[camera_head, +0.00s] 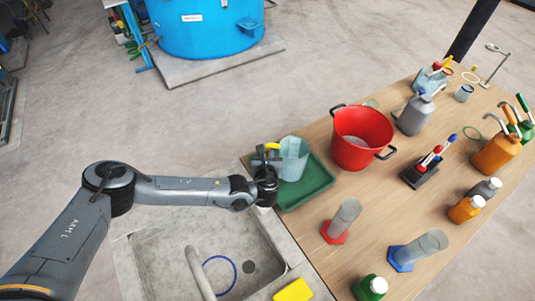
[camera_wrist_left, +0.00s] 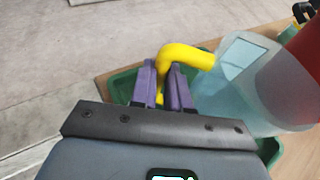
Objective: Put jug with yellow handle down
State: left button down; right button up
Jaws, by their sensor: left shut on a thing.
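The jug (camera_head: 295,158) is clear and bluish with a yellow handle. In the head view it is at the green tray (camera_head: 318,190), by the sink's far right corner. I cannot tell whether its base touches the tray. My left gripper (camera_head: 268,168) reaches it from the left. In the left wrist view the purple fingers of my left gripper (camera_wrist_left: 166,88) are shut on the yellow handle (camera_wrist_left: 190,57), and the jug (camera_wrist_left: 245,85) stands to the right of them. The green tray (camera_wrist_left: 122,84) shows below and behind. My right gripper is not in view.
A red bucket (camera_head: 362,135) stands close to the right of the jug. The sink (camera_head: 165,250) with its faucet lies in front. The tray's front part is bare.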

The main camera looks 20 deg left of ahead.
pick_arm(q)
jog(key=shift+f, duration=0.1)
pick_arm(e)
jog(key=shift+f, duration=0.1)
pick_arm(q)
jog(key=c, duration=1.1)
grip_release()
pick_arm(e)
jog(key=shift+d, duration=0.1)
pick_arm(q)
jog(key=shift+s+d+r, duration=0.1)
jog(key=shift+s+r, duration=0.05)
jog(key=shift+r, duration=0.05)
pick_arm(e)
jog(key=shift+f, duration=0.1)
pick_arm(q)
jog(key=v, duration=1.1)
jog(key=shift+s+r, duration=0.2)
jog(key=shift+s, duration=0.05)
jog(key=shift+d, duration=0.1)
